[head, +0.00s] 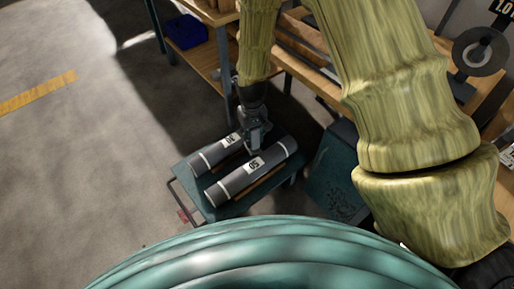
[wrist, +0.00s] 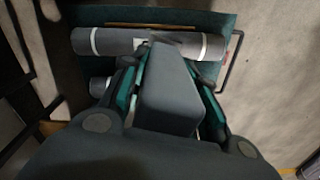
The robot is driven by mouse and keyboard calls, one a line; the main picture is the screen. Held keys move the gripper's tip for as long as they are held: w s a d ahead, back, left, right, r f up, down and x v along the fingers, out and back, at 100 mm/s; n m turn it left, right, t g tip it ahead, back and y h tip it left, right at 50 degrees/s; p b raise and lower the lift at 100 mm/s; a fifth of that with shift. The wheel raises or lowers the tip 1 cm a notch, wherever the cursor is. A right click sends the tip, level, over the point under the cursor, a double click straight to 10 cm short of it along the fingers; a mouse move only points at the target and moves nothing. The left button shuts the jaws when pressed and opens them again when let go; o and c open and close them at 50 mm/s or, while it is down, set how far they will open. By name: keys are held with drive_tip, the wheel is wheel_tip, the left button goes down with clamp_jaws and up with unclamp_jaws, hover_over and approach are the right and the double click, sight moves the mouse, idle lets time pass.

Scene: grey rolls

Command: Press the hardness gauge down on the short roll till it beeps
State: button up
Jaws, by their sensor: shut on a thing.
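My gripper (head: 255,138) is shut on a dark grey block, the hardness gauge (wrist: 168,92), which shows between the teal-lined fingers in the wrist view. In the head view it is over the two grey rolls on a teal cart. The front roll (head: 234,183) has a white label that seems to read 50. The rear roll (head: 209,158) has a white label and is partly hidden by my gripper, so I cannot tell its full length. In the wrist view one roll (wrist: 115,43) lies across the top, behind the gauge's far end. Contact between gauge and roll cannot be told.
The teal cart (head: 197,201) has a thin metal handle at its left. A teal bin (head: 338,170) stands close at the right. A wooden workbench (head: 305,60) and a shelf with a blue box (head: 186,32) are behind. The floor at left is open.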

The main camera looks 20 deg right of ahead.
drive_tip(key=w+d+f+n+b, duration=0.1)
drive_tip(key=w+f+b, duration=0.1)
drive_tip(key=f+b, duration=0.2)
drive_tip(key=w+f+n+b, duration=0.1)
drive_tip(key=w+f+b, duration=0.1)
drive_tip(key=f, duration=0.7)
drive_tip(key=shift+w+d+f+n+b, duration=0.2)
drive_tip(key=shift+w+d+n+b, duration=0.2)
drive_tip(key=shift+b, duration=0.45)
drive_tip(key=shift+s+r+p, duration=0.1)
drive_tip(key=shift+p, duration=0.3)
drive_tip(key=b, duration=0.2)
hover_over(254, 165)
drive_tip(key=shift+f, duration=3)
drive_tip(key=shift+f, duration=0.65)
drive_tip(key=shift+r, duration=0.1)
wheel_tip(254, 165, up, 7)
drive_tip(key=p, duration=0.5)
